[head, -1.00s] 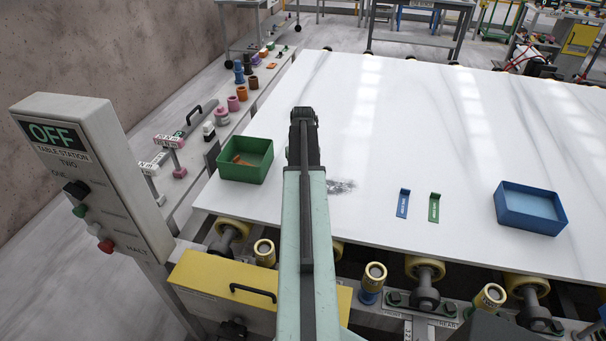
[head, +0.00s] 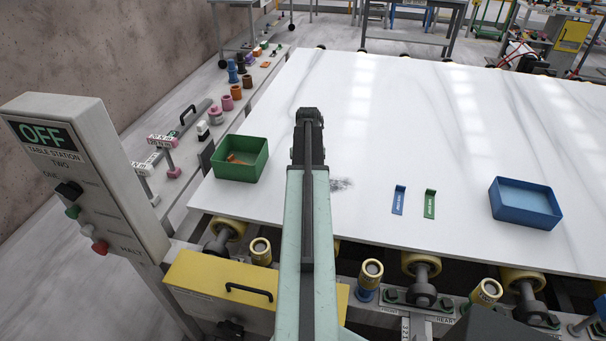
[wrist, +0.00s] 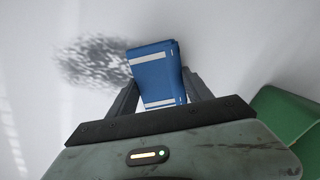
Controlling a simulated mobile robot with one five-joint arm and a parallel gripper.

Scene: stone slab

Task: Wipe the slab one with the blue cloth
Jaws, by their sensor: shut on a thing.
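The white slab (head: 420,130) lies flat on rollers and bears a grey speckled smudge (head: 341,184). In the head view the smudge is just right of my arm, which may hide part of it. My gripper (wrist: 161,88) is shut on the folded blue cloth (wrist: 157,72), which has pale stripes. In the wrist view the smudge (wrist: 95,60) is left of the cloth, close to its edge. I cannot tell whether the cloth touches the slab. In the head view the cloth and fingertips are hidden behind my arm.
A green bin (head: 228,172) with an orange item stands left of my arm. A blue bin (head: 524,217) stands at the right. Small blue (head: 399,200) and green (head: 430,204) labelled pieces lie between. The control box (head: 75,165) reads OFF. The slab's far middle is clear.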

